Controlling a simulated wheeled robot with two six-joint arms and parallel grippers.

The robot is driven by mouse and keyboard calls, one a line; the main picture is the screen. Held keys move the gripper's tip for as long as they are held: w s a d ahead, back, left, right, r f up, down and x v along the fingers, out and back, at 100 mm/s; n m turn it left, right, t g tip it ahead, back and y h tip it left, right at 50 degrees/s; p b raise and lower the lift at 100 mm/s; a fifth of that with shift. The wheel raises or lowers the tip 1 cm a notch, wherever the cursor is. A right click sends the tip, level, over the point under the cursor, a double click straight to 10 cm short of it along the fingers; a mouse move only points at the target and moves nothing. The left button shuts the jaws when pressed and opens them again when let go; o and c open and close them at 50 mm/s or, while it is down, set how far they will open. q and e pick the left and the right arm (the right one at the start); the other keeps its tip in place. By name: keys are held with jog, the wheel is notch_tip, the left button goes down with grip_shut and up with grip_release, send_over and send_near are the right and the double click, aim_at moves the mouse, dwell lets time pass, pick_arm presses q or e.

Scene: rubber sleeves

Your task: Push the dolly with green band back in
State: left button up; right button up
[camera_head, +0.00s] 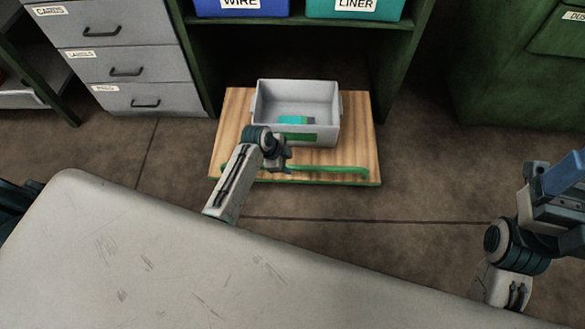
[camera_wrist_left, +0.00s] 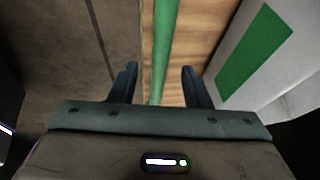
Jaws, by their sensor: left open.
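The dolly (camera_head: 230,150) is a flat wooden board on the floor, partly out from the opening under a green shelf. A green bar (camera_head: 330,169) runs along its front, with green on the front edge. A grey bin (camera_head: 325,127) with a green label stands on it. My left gripper (camera_head: 282,160) is over the front of the dolly. In the left wrist view the gripper (camera_wrist_left: 160,72) is open, and the green bar (camera_wrist_left: 161,45) shows between its fingers; I cannot tell if they touch. My right gripper (camera_head: 562,185) is at the right edge, partly cut off.
Grey drawers (camera_head: 125,60) stand left of the opening and a green cabinet (camera_head: 520,70) stands to the right. A blue bin (camera_head: 240,8) and a teal bin (camera_head: 355,10) sit on the shelf above. The opening behind the dolly is dark. Floor is clear on both sides.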

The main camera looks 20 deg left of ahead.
aim_at(293, 167)
pick_arm(q)
jog(key=shift+b+x, duration=0.75)
jog(key=shift+x, duration=1.5)
jog(key=shift+c, duration=0.2)
grip_shut()
